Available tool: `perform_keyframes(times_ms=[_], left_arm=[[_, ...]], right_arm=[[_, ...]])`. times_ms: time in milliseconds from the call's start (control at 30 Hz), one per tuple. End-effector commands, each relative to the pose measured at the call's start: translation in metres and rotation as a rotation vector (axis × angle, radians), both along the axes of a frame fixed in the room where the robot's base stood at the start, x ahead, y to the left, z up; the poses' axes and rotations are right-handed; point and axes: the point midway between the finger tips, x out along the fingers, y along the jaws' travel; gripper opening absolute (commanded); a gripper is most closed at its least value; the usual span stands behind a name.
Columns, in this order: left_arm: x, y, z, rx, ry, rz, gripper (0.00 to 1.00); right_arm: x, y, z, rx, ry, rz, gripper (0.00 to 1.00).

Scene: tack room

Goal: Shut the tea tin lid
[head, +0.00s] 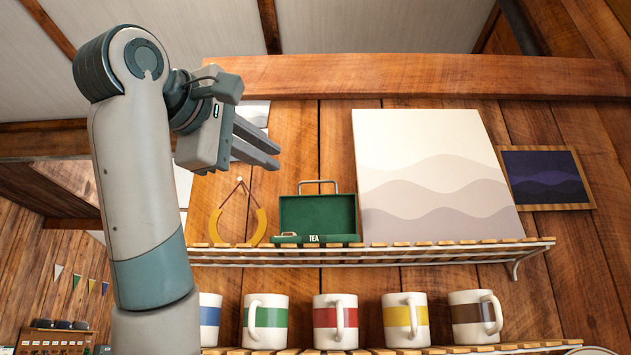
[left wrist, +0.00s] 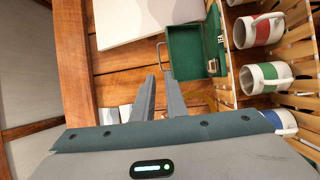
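The green tea tin (head: 314,239), marked TEA, sits on the upper wire-and-wood shelf. Its lid (head: 318,213) stands open, upright behind the tin's low body, with a metal handle (head: 319,183) at its top edge. The left wrist view also shows the lid (left wrist: 183,52) and the tin body with its latch (left wrist: 212,66). My left gripper (head: 278,157) is up and left of the lid, apart from it. Its two fingers (left wrist: 159,76) are parted by a narrow gap with nothing between them. My right gripper is in neither view.
A horseshoe-shaped yellow ornament (head: 261,223) is left of the tin on the shelf (head: 430,254). A large pale wave picture (head: 430,170) stands close on the right. Several striped mugs (head: 335,320) stand below. A wooden beam (head: 430,76) runs above.

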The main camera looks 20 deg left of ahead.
Motion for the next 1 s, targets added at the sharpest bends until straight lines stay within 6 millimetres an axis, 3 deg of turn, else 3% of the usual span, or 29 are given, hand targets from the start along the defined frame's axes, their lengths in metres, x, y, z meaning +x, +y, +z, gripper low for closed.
perform_keyframes(times_ms=[167, 367, 1000], left_arm=[[0.010, -0.002, 0.006, 0.001, 0.000, -0.001, 0.12], [0.028, -0.005, 0.008, 0.000, 0.002, -0.001, 0.12], [0.138, -0.023, 0.020, 0.000, 0.003, 0.001, 0.12]], right_arm=[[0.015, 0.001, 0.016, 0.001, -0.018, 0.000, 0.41], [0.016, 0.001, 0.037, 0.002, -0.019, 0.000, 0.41], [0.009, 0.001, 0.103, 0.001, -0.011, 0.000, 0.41]])
